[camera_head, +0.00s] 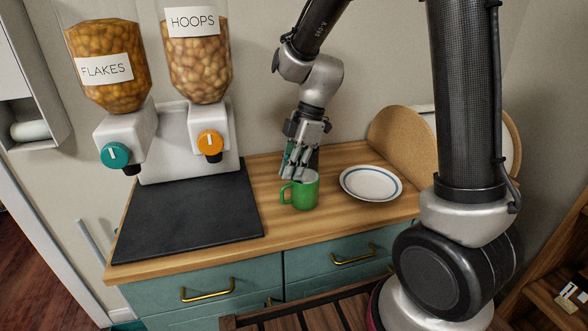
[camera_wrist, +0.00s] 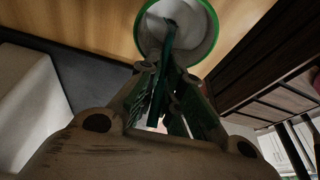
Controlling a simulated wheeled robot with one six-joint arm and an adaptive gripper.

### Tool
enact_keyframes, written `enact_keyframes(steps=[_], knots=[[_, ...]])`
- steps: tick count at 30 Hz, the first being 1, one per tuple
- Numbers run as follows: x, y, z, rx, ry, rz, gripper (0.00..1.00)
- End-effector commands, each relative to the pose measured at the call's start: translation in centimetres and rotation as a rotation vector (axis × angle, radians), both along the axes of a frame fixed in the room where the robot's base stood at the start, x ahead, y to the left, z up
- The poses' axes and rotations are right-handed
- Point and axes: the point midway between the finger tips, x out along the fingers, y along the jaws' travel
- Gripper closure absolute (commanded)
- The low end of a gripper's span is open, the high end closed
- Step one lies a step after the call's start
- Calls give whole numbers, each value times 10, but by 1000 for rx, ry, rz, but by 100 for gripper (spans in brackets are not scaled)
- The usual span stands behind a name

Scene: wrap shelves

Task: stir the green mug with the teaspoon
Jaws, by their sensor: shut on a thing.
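The green mug (camera_head: 304,194) stands upright on the wooden counter, its handle to the left. In the wrist view I look into its white inside and see its green rim (camera_wrist: 214,22). My gripper (camera_head: 295,172) points down just above the mug's opening. Its fingers (camera_wrist: 168,72) are shut on the teaspoon (camera_wrist: 158,96), a thin dark shaft between them in the wrist view. The shaft's far end reaches over the mug's opening and seems to go inside. The spoon's bowl is not clear. In the head view the teaspoon is hidden by the fingers.
A white plate with a blue ring (camera_head: 371,183) lies right of the mug. Round boards (camera_head: 398,137) lean on the wall behind it. A dark mat (camera_head: 190,220) lies at the left, before the flakes dispenser (camera_head: 108,66) and hoops dispenser (camera_head: 197,58). Bare counter (camera_head: 270,220) surrounds the mug.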

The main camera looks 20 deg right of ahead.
Motion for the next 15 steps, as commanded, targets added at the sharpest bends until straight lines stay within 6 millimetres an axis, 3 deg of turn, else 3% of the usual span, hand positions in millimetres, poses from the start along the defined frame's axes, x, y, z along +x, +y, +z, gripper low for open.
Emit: enact_keyframes(steps=[6, 15], knots=[[0, 1, 2, 0, 0, 1, 100], [0, 11, 26, 0, -2, 2, 100]])
